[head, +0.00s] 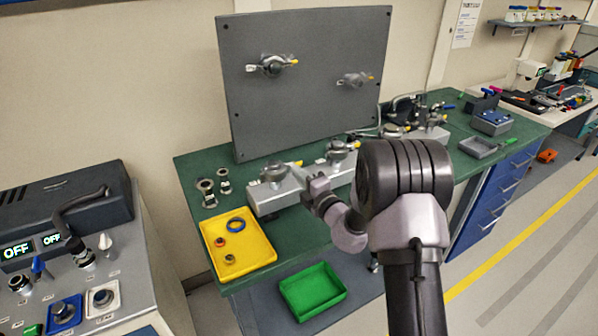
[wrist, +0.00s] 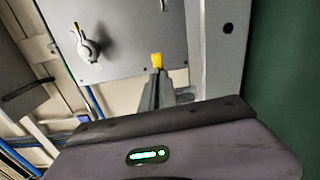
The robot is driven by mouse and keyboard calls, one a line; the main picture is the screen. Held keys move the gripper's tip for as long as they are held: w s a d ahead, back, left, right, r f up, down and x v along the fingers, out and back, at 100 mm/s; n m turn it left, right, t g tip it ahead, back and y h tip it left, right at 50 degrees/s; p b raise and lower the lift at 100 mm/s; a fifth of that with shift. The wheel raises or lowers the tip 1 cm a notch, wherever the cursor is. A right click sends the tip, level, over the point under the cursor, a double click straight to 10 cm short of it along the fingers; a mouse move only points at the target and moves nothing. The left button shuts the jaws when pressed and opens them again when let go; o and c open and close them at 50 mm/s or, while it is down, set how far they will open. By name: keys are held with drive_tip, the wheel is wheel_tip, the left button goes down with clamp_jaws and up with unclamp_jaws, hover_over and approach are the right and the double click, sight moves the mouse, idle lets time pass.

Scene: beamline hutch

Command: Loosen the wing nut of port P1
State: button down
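Several ports with clamps and yellow-tipped wing nuts are in the head view. Two are on the upright grey panel, at upper left (head: 272,66) and right (head: 354,80). Others sit along the grey block on the bench, including a left one (head: 273,173) and a middle one (head: 338,150). Their tags are too small to read, so I cannot tell which is P1. My gripper (head: 318,188) is low in front of the block, near these two; contact cannot be judged. The wrist view shows a panel port (wrist: 88,46) and a yellow tip (wrist: 156,60) beyond the gripper body.
A yellow tray (head: 262,251) with rings lies at the bench's left front. Metal fittings (head: 224,182) stand behind it. A green bin (head: 305,302) is below the front edge. A control console (head: 70,200) stands left. My arm hides part of the bench.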

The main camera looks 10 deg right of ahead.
drive_tip(key=shift+r+n+b, duration=0.1)
drive_tip(key=shift+n+b, duration=0.85)
drive_tip(key=shift+n, duration=7.25)
drive_tip(key=c, duration=2.1)
unclamp_jaws()
drive_tip(key=o, duration=0.5)
drive_tip(key=shift+c, duration=0.2)
